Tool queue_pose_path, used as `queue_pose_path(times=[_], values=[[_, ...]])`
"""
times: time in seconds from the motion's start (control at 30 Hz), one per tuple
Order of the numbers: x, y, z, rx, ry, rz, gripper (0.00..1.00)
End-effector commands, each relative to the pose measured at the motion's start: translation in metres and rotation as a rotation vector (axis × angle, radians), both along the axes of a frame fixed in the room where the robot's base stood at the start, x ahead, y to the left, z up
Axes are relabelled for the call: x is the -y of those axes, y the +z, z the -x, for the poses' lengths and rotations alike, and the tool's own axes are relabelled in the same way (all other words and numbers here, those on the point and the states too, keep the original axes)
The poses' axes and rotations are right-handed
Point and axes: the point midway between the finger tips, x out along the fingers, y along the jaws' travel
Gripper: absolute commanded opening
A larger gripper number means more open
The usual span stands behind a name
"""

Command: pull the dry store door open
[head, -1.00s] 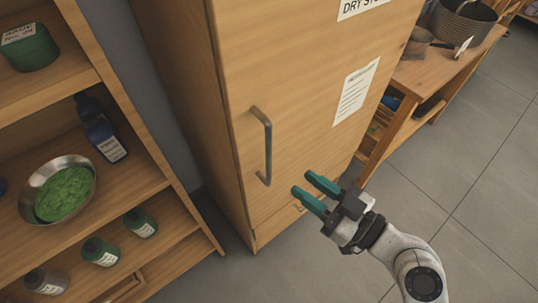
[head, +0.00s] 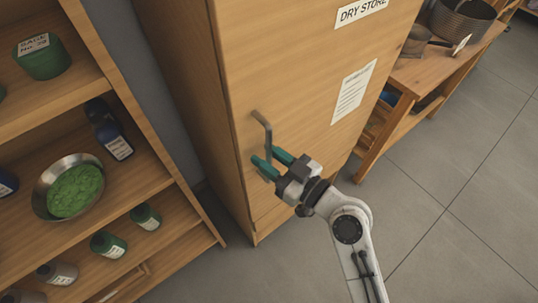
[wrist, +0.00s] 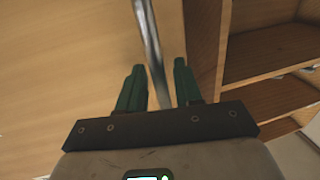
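The dry store door (head: 300,70) is a tall wooden cabinet front with a "DRY STORE" label (head: 361,11). It looks closed. Its grey vertical bar handle (head: 264,127) is near the door's left edge, with its lower part hidden behind my gripper. My gripper (head: 272,161) is at the lower part of the handle with its green fingers apart. In the wrist view, the handle (wrist: 150,45) runs between the two fingers of my gripper (wrist: 159,78), with a gap visible on each side.
An open wooden shelf unit (head: 150,110) stands to the left, with a metal bowl of green stuff (head: 75,190) and several bottles. A wooden bench (head: 425,75) with pots stands to the right. The grey tiled floor (head: 450,200) is clear at the right.

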Motion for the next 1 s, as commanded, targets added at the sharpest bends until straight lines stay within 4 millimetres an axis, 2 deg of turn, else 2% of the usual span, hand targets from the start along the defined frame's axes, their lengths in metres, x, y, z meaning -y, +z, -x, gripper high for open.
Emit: queue_pose_path(times=[0.1, 0.43, 1.0], values=[[0.0000, 0.0000, 0.0001, 0.000, 0.000, 0.000, 0.33], [0.0002, 0.0001, 0.0002, 0.000, 0.000, 0.000, 0.01], [0.0020, -0.0013, 0.0017, 0.001, 0.009, -0.001, 0.00]])
